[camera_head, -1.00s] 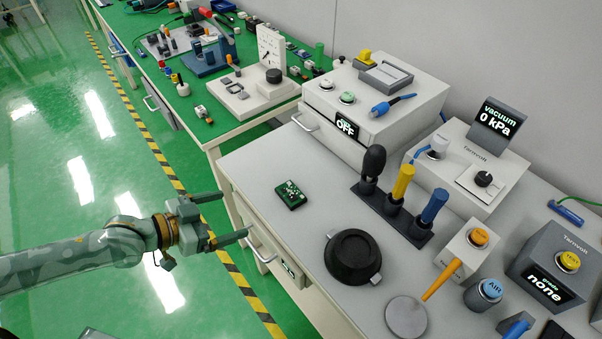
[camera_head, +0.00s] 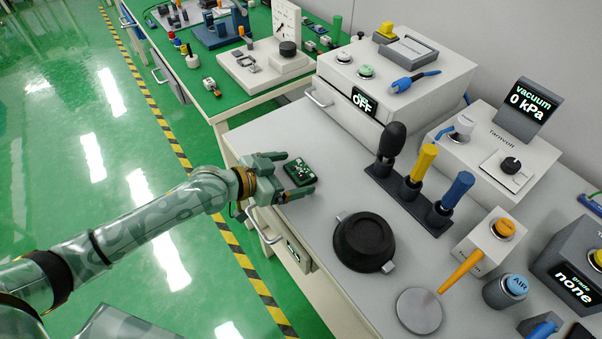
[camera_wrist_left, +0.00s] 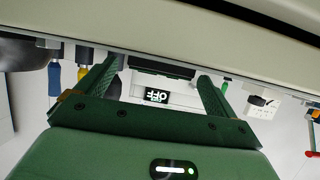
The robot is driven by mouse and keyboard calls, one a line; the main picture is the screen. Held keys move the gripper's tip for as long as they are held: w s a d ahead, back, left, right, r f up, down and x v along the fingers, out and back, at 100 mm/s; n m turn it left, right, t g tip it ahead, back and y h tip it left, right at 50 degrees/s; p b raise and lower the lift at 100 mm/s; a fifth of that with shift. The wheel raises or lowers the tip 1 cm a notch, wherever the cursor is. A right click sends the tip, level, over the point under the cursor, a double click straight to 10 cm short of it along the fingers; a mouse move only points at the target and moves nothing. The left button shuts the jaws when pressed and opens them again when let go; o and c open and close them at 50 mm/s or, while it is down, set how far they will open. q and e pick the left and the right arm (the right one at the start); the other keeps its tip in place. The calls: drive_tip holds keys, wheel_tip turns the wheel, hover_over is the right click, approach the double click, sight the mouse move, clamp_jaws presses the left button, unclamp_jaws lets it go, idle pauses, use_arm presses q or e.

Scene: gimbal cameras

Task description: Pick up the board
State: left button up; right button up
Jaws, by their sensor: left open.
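The board (camera_head: 301,172) is a small dark green circuit board with pale parts on it. It lies flat near the front left edge of the grey workbench (camera_head: 265,140). My left gripper (camera_head: 292,174) is open, with one finger on each side of the board in the head view. Whether the fingers touch it I cannot tell. In the left wrist view, which is upside down, the two fingers (camera_wrist_left: 157,80) stand apart, with a thin dark strip between them that may be the board's edge. My right gripper is not in view.
A black round dish (camera_head: 364,241) and a grey disc (camera_head: 419,311) lie to the right. A rack of handled tools (camera_head: 410,205) stands behind. The box with the OFF display (camera_head: 385,120) is at the back. A drawer handle (camera_head: 263,226) juts from the bench front.

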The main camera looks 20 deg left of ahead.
use_arm(q)
drive_tip(key=shift+w+d+f, duration=0.2)
drive_tip(key=shift+w+d, duration=0.1)
drive_tip(key=shift+w, duration=0.1)
drive_tip(key=c, duration=1.1)
drive_tip(key=shift+o, duration=0.2)
drive_tip(key=shift+r, duration=0.1)
